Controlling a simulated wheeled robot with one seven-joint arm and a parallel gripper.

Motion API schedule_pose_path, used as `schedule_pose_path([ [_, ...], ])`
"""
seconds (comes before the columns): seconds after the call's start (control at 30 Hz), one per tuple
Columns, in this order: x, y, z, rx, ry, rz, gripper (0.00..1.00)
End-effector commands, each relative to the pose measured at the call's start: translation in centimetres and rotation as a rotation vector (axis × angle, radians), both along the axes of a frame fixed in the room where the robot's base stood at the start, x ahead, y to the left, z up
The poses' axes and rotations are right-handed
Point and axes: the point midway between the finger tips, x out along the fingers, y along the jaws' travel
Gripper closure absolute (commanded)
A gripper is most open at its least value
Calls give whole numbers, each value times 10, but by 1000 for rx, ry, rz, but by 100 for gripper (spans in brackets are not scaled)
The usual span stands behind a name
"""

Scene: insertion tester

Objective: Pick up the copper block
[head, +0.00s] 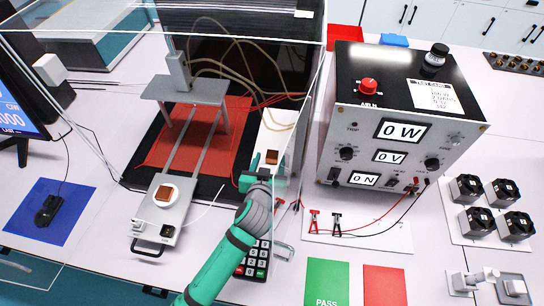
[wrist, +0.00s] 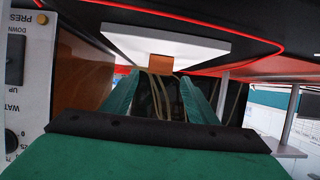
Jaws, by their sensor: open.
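A small copper block (head: 271,157) sits on a white plate (head: 274,130) right of the red mat in the head view. My gripper (head: 265,172) is open at the near end of this plate, close to the block. Contact cannot be told. A second copper square (head: 165,193) lies on a round white pad on the grey sliding tray (head: 180,222) to the left.
A clear-walled enclosure surrounds the red mat (head: 175,145) and the grey raised stand (head: 186,90); its right edge is close to my arm. A power unit (head: 400,125) stands to the right. A keypad (head: 253,262) lies beneath my forearm.

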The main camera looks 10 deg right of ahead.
Motion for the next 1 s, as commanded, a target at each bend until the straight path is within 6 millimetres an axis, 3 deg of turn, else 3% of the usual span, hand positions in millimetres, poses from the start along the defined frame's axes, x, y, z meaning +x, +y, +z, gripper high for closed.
schedule_pose_path([
  [0.4,35,-17,-19,1,1,-1,47],
  [0.73,38,-18,-20,0,0,0,47],
  [0.93,38,-17,-20,0,0,0,95],
  [1.0,38,-17,-19,-1,-2,0,100],
])
